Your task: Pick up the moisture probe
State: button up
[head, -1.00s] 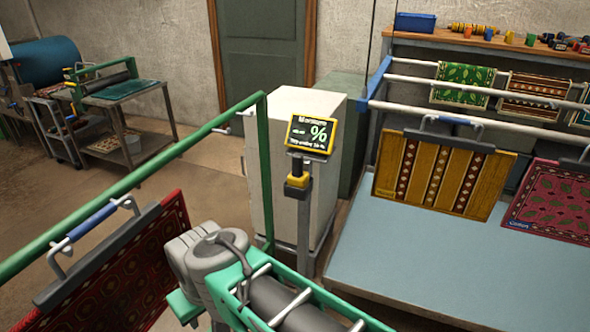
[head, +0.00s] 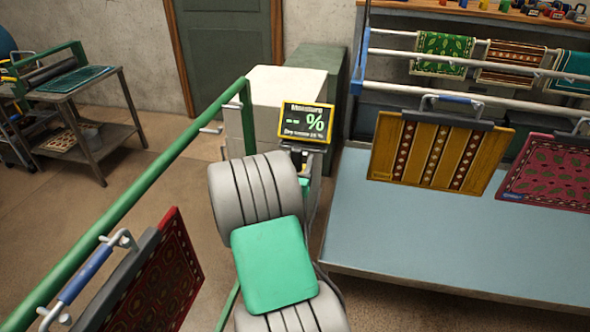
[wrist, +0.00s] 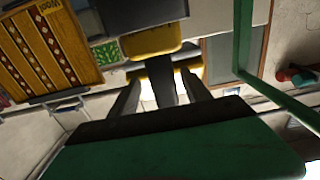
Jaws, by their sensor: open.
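The moisture probe (wrist: 153,42) has a yellow body and a dark upper part in the wrist view, which is upside down. In the head view its holder stands under the yellow-framed moisture display (head: 306,121), and my arm covers most of it. My gripper (wrist: 160,77) is open, with one finger on each side of the probe's dark part. I cannot tell whether either finger touches it. The display's yellow edge shows behind the fingers.
A green rail (head: 140,190) with a red rug (head: 165,270) hanging from it runs along the left. A pale blue table (head: 430,235) is on the right, with a yellow rug (head: 440,150) hanging over it. A white cabinet (head: 285,85) stands behind the display.

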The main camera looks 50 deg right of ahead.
jog(key=p+x, duration=0.2)
jog(key=x, duration=0.2)
jog(key=shift+w+r, duration=0.1)
jog(key=shift+w, duration=0.1)
jog(key=shift+w+d, duration=0.15)
jog(key=shift+c, duration=0.5)
grip_shut()
dwell(0.5)
